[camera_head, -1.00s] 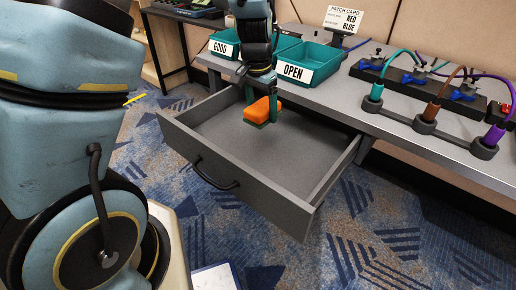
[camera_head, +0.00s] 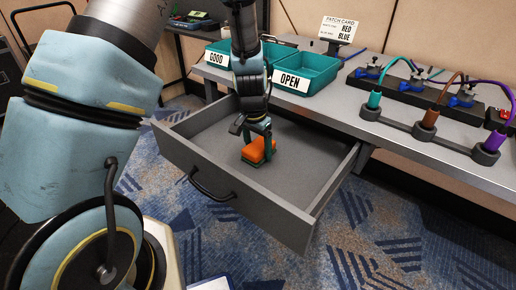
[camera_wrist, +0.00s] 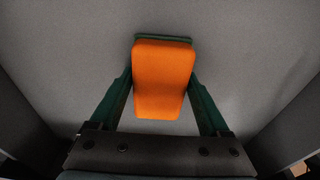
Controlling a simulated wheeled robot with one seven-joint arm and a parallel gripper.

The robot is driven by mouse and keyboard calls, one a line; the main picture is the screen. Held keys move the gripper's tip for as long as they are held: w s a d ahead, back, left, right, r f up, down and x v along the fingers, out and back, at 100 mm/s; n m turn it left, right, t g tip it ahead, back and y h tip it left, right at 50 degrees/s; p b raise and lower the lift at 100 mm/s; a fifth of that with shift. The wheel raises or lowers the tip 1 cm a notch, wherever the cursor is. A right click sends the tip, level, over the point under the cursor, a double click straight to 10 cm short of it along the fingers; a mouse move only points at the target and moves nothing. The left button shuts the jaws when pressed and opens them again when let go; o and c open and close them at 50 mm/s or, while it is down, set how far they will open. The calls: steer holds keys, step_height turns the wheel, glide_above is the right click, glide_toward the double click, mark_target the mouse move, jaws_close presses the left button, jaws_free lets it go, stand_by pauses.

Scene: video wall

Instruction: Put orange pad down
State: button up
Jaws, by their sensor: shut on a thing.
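The orange pad (camera_head: 258,148) has a dark green layer on its underside. It is inside the open grey drawer (camera_head: 302,171), low over the drawer floor; I cannot tell for certain whether it touches the floor. My gripper (camera_head: 259,150) reaches down into the drawer and is shut on the pad, one finger on each side. In the wrist view the orange pad (camera_wrist: 163,80) lies between the two green fingers of my gripper (camera_wrist: 163,90), with the plain grey drawer floor around it.
The drawer has a black handle (camera_head: 210,186) on its front. Bare drawer floor surrounds the pad. On the desk (camera_head: 420,140) stand teal bins labelled GOOD (camera_head: 217,58) and OPEN (camera_head: 291,82). Several coloured cables plug into a black strip (camera_head: 420,92) at the right.

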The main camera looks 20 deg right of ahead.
mark_target(255, 148)
steer(key=shift+f, duration=0.1)
steer(key=o, duration=1.4)
steer(key=shift+o, duration=0.2)
step_height(255, 148, up, 12)
steer(key=a+p, duration=0.1)
steer(key=s+a+r+n, duration=0.1)
steer(key=a+n, duration=0.2)
steer(key=a, duration=0.6)
steer(key=s+a+r+n, duration=0.1)
steer(key=a+n, duration=0.3)
steer(key=a, duration=0.6)
steer(key=s+a+r+n+t+y, duration=0.1)
steer(key=s+a+r+n, duration=0.1)
steer(key=a, duration=0.8)
steer(key=shift+r+n, duration=0.65)
steer(key=shift+n, duration=0.35)
